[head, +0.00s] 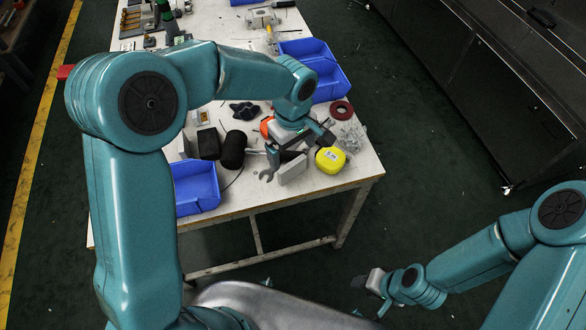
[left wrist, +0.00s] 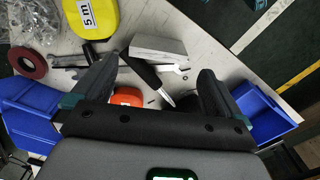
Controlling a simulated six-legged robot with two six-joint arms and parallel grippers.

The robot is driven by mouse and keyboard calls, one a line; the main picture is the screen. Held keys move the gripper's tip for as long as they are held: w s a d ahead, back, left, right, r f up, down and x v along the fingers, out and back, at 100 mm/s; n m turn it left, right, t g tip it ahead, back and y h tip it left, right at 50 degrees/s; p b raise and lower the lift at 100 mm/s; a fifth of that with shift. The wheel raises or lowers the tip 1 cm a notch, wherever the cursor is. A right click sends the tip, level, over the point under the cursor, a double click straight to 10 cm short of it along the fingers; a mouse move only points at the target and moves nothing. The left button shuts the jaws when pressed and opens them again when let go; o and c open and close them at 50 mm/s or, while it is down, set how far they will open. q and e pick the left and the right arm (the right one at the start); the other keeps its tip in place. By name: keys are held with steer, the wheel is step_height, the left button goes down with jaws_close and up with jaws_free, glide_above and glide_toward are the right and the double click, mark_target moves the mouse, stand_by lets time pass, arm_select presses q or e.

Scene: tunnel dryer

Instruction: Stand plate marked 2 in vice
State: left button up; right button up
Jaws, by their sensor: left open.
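I cannot read a 2 on any plate. A pale grey flat block (head: 293,169), possibly the plate, lies near the table's front edge. It also shows in the left wrist view (left wrist: 160,46), just beyond my fingertips. My left gripper (head: 299,147) is open above the table, behind the block. In the left wrist view its fingers (left wrist: 156,70) are wide apart with nothing held between them. A small grey metal device (head: 262,19) at the table's far end may be the vice; it is too small to be sure. My right gripper (head: 370,294) hangs low, off the table.
A yellow tape measure (head: 330,159), wrench (head: 268,168), black mallet (head: 233,150) and orange item (left wrist: 127,97) crowd the block. Blue bins (head: 326,84) stand at the right edge, another (head: 196,188) at front left. A red ring (head: 341,110) lies near loose hardware (head: 350,136).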

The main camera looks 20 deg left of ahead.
mark_target(292, 164)
arm_select(q)
steer(key=shift+s+a+f, duration=0.1)
steer(key=shift+f, duration=0.8)
steer(key=f, duration=0.5)
steer(key=shift+w+f+p, duration=0.15)
steer(key=shift+w+p, duration=0.1)
steer(key=shift+p, duration=0.15)
steer(key=shift+c, duration=0.3)
steer(key=c, duration=1)
step_height(292, 164, up, 20)
steer(key=shift+r, duration=0.1)
